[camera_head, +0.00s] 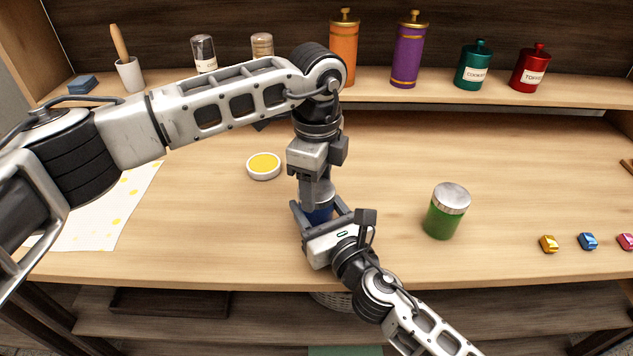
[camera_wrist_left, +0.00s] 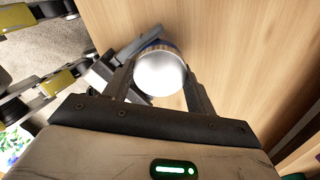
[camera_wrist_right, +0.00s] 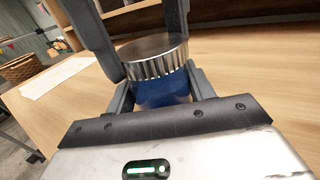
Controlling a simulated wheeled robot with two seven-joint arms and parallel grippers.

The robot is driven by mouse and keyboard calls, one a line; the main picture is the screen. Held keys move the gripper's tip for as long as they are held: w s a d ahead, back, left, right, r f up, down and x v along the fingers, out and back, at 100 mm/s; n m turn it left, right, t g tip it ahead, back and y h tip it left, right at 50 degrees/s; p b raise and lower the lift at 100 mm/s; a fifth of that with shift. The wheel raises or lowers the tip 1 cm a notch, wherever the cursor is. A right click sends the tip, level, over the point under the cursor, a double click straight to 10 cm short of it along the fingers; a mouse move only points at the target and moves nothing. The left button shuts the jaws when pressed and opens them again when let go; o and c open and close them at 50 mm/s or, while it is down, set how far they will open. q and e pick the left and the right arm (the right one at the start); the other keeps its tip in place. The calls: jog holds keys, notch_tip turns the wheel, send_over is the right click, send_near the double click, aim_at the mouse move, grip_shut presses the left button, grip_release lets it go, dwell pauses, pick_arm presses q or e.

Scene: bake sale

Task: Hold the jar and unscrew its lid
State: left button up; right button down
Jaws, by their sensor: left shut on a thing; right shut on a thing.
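A blue jar (camera_head: 319,215) with a ribbed silver lid (camera_wrist_right: 155,60) stands upright near the table's front edge. My right gripper (camera_head: 322,218) is shut on the blue body from the front; its fingers also show around the jar in the right wrist view (camera_wrist_right: 163,95). My left gripper (camera_head: 318,196) points down from above and is shut on the lid, its fingers on either side of it. The left wrist view shows the lid's round top (camera_wrist_left: 160,74) from above. The lid sits on the jar. I cannot tell whether the jar's base touches the table.
A green jar (camera_head: 441,220) with a silver lid stands to the right, and a yellow-topped round dish (camera_head: 263,165) lies to the left. Small coloured pieces (camera_head: 588,241) lie at the right. Canisters (camera_head: 408,52) line the back shelf. The table between is clear.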

aim_at(317, 189)
pick_arm(q)
jog(key=shift+r, duration=0.9)
jog(key=shift+r, duration=2)
pick_arm(e)
jog(key=shift+c, duration=2.3)
grip_release()
